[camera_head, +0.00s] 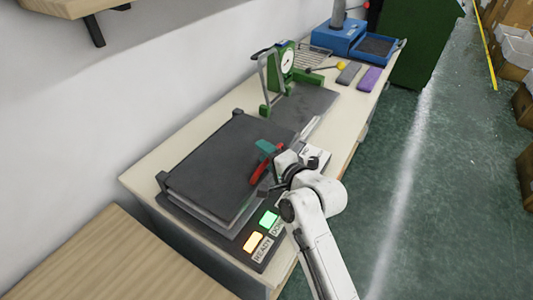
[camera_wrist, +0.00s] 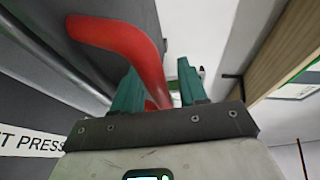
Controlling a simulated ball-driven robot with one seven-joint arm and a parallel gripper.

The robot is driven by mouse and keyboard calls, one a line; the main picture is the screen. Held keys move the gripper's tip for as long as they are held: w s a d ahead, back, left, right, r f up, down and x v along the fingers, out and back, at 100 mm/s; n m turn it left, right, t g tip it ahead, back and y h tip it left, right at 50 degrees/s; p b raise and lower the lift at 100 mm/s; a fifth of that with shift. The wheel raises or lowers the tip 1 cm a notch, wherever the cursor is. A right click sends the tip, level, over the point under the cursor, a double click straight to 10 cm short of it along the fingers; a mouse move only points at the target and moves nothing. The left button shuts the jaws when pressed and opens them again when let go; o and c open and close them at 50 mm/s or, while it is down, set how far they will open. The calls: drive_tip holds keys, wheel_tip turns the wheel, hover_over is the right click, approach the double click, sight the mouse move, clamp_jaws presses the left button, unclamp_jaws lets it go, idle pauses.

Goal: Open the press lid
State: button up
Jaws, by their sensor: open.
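The press (camera_head: 222,165) stands on the near part of the bench, with a wide dark lid lying flat over its base. A red handle (camera_head: 260,172) sits at the lid's right side, partly hidden by my gripper (camera_head: 266,150). In the wrist view the bent red handle (camera_wrist: 150,55) runs down between the teal fingers of my gripper (camera_wrist: 160,85). The fingers are apart, one on each side of the handle. I cannot tell whether either finger touches it. A label ending in "T PRESS" (camera_wrist: 30,143) shows at the left of the wrist view.
Green (camera_head: 269,219) and orange (camera_head: 253,243) lamps glow on the press's front panel. A green device with a dial (camera_head: 285,62) and blue trays (camera_head: 375,48) stand farther along the bench. A wooden surface (camera_head: 100,262) is at the lower left. The green floor (camera_head: 440,200) at right is clear.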

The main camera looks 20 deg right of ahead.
clamp_jaws()
idle(0.3)
idle(0.3)
